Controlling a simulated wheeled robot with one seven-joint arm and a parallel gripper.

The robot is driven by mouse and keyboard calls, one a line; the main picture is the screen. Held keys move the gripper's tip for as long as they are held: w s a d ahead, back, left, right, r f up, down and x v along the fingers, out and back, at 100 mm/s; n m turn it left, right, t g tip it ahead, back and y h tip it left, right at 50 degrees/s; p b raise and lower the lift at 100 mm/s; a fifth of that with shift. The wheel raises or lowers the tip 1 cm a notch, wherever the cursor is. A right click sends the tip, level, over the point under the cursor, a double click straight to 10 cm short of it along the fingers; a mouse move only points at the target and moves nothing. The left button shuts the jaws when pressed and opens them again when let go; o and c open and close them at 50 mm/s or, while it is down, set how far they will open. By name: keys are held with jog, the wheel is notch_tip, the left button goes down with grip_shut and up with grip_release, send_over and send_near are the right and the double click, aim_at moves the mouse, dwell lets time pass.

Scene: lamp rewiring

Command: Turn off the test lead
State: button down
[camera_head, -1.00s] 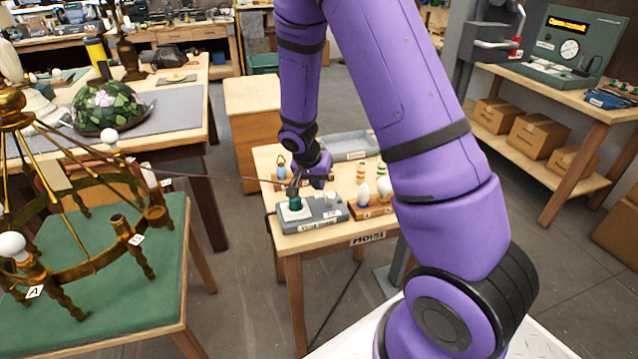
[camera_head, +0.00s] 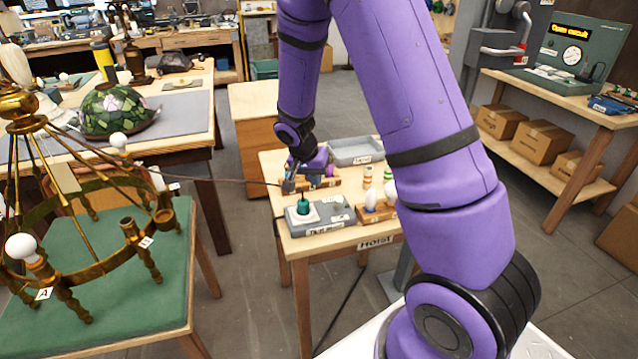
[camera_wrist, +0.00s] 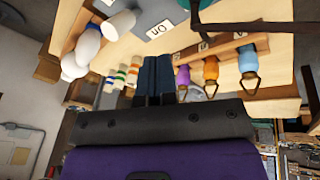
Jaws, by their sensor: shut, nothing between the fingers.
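The test lead unit is a grey box (camera_head: 335,212) on the small wooden table in the head view. A green knob-like part (camera_head: 303,206) stands on a white square at its left end. The front label is too small to read surely. In the wrist view, a card reading "On" (camera_wrist: 160,29) lies near a white rounded part (camera_wrist: 118,25), and a green part with a dark cable (camera_wrist: 205,14) shows at the top. My gripper (camera_head: 288,187) is shut and empty, just behind and left of the green part; its dark fingers also show in the wrist view (camera_wrist: 153,62).
A wooden rack with purple, orange and blue pieces (camera_wrist: 210,72) and several striped pieces and white bulbs (camera_wrist: 88,40) stand close to my fingers. A grey tray (camera_head: 356,150) sits at the table's back. A brass chandelier (camera_head: 75,270) stands left. A tester (camera_head: 570,52) reads "Open circuit".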

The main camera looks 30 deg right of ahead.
jog(key=s+a+r, duration=0.3)
jog(key=a+r, duration=0.1)
jog(key=r, duration=0.4)
jog(key=shift+s+a+r, duration=0.2)
jog(key=shift+s+a, duration=0.05)
jog(key=shift+a, duration=0.15)
jog(key=shift+r, duration=0.15)
jog(key=s+a+r+n+t+y, duration=0.1)
jog(key=s+r+n, duration=0.1)
jog(key=s+r, duration=0.4)
jog(key=s+r+n+t+y, duration=0.15)
jog(key=s+r, duration=0.25)
jog(key=r, duration=0.4)
jog(key=s+a+r+n+t, duration=0.1)
jog(key=s+r+n, duration=0.2)
jog(key=s, duration=0.4)
jog(key=s+a+r+n+t+y, duration=0.1)
jog(key=s+a+r+n, duration=0.1)
jog(key=s+r, duration=0.3)
jog(key=s+n, duration=0.1)
jog(key=s, duration=0.1)
jog(key=shift+s+r, duration=0.15)
jog(key=shift+s, duration=0.15)
